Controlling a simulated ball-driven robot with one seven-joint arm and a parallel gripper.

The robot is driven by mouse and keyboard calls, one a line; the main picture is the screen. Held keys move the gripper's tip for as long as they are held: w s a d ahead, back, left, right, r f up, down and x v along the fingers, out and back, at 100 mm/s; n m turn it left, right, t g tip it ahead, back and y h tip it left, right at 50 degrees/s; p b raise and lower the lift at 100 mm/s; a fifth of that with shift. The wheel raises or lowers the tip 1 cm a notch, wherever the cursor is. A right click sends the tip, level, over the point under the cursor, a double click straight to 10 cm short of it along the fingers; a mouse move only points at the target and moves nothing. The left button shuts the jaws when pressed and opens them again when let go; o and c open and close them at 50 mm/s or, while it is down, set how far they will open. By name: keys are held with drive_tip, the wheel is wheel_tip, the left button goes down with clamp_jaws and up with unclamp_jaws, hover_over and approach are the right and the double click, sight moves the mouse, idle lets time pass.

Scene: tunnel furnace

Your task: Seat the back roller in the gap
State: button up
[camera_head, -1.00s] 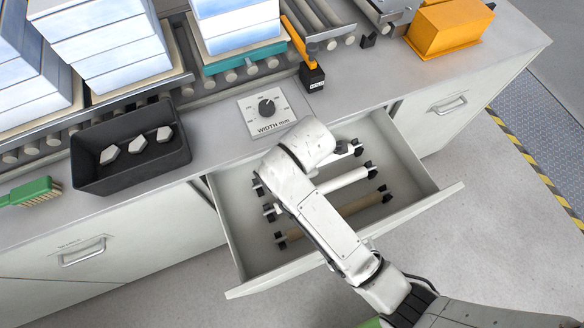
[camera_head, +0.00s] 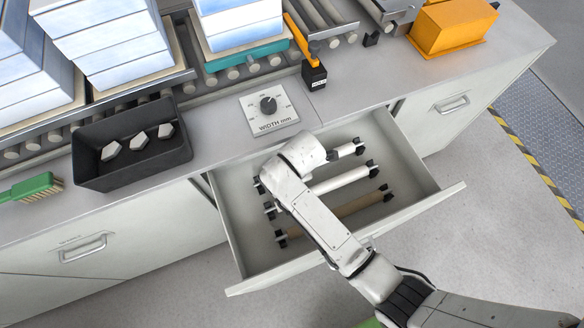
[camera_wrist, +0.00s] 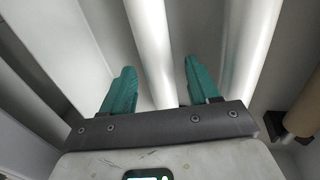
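The open drawer (camera_head: 431,198) holds three rollers lying across it. The back roller (camera_head: 344,151) is white with black end fittings, and its left part is hidden under my arm. The middle roller (camera_head: 340,180) is white and the front one (camera_head: 362,204) is brown. In the wrist view my gripper (camera_wrist: 160,66) has its two green fingers spread, one on each side of the back roller (camera_wrist: 151,40). I cannot tell whether they touch it. The middle roller (camera_wrist: 243,50) lies just right of the fingers. A gap (camera_head: 352,14) shows in the conveyor.
A black bin (camera_head: 88,150) with several pale pieces, a green brush (camera_head: 32,188) and a WIDTH dial (camera_head: 268,106) stand on the counter. An orange box (camera_head: 450,28) and an orange-armed black post (camera_head: 314,76) stand near the conveyor. Drawer walls are close around my gripper.

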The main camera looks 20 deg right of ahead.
clamp_jaws()
idle(0.3)
drive_tip(key=shift+r, duration=0.1)
drive_tip(key=shift+r+p, duration=3.05)
drive_tip(key=shift+p, duration=0.1)
drive_tip(key=shift+r, duration=1.4)
